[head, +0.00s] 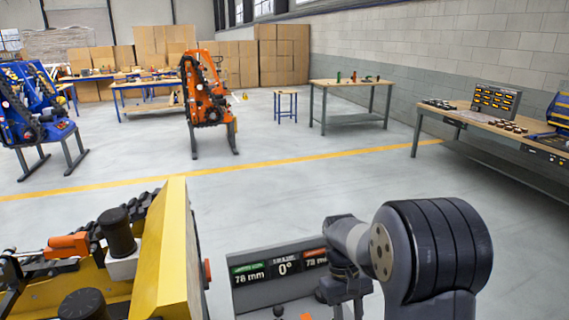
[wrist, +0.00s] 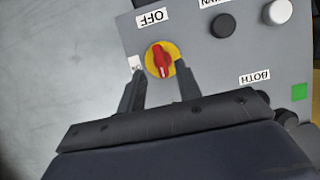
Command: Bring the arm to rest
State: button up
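My gripper (wrist: 160,72) is open in the wrist view, its two dark fingers apart and nothing held between them. A red rotary knob on a yellow disc (wrist: 159,58) lies at the fingertips, on a grey control panel (wrist: 235,58). The knob's handle runs roughly up and down in that view, near an OFF label (wrist: 151,17). I cannot tell whether a finger touches the disc. In the head view my arm (head: 431,250) reaches over the panel from the right. The panel's display (head: 280,268) reads 78 mm, 0° and a partly hidden value.
The panel also has a black button (wrist: 223,25), a white button (wrist: 277,11) and a green square (wrist: 299,92). A yellow machine (head: 165,255) stands close at the left. An orange tracked carrier (head: 205,92) and workbenches (head: 350,83) stand farther back, with open floor between.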

jog(key=x, duration=0.5)
jog(key=shift+s+f, duration=0.2)
jog(key=shift+w+m, duration=0.15)
jog(key=shift+m, duration=0.45)
jog(key=shift+d+m+y, duration=0.1)
jog(key=shift+m+y, duration=0.6)
jog(key=shift+m, duration=0.5)
jog(key=m+y, duration=0.1)
jog(key=m, duration=0.1)
jog(key=m+y, duration=0.1)
jog(key=m, duration=0.2)
jog(key=shift+r+m, duration=0.1)
jog(key=shift+m, duration=0.2)
